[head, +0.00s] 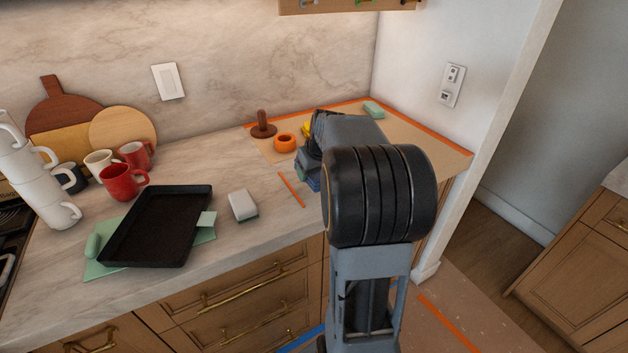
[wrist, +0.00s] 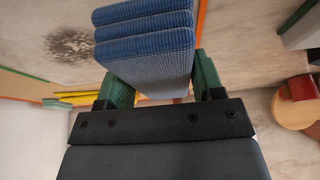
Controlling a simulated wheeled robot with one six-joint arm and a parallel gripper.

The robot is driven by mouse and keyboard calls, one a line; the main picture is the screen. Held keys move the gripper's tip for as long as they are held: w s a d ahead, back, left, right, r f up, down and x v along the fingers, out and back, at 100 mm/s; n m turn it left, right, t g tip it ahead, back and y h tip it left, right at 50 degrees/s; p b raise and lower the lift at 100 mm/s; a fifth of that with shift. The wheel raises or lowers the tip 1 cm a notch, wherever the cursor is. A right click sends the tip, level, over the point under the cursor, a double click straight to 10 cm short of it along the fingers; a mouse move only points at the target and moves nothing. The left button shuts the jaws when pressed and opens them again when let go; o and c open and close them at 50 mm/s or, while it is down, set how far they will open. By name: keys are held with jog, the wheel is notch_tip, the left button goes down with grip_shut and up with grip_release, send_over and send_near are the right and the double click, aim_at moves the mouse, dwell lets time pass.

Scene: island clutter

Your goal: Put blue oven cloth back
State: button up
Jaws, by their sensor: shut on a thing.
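The blue oven cloth (wrist: 148,45) is a thick, folded, ribbed bundle that fills the top middle of the wrist view. My gripper (wrist: 162,84) is shut on it, with one green finger on each side. In the head view my gripper (head: 308,168) is over the right part of the counter, mostly hidden behind my own arm. A small blue patch of the cloth (head: 314,184) shows below it. I cannot tell whether the cloth touches the counter.
An orange ring (head: 285,142) and a brown plunger-like thing (head: 263,128) stand just left of my gripper. A green block (head: 374,110) lies near the back corner. A sponge (head: 243,205), black tray (head: 160,228) and red mug (head: 123,182) are farther left. A wall (head: 436,130) bounds the right.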

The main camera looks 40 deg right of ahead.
jog(key=shift+w+d+f, duration=0.4)
jog(key=shift+d+f, duration=0.1)
jog(key=shift+f, duration=0.25)
jog(key=shift+w+d+f, duration=0.15)
jog(key=shift+f, duration=1.55)
jog(key=shift+f, duration=0.25)
jog(key=o, duration=0.9)
jog(key=shift+c, duration=0.2)
jog(key=shift+r, duration=0.1)
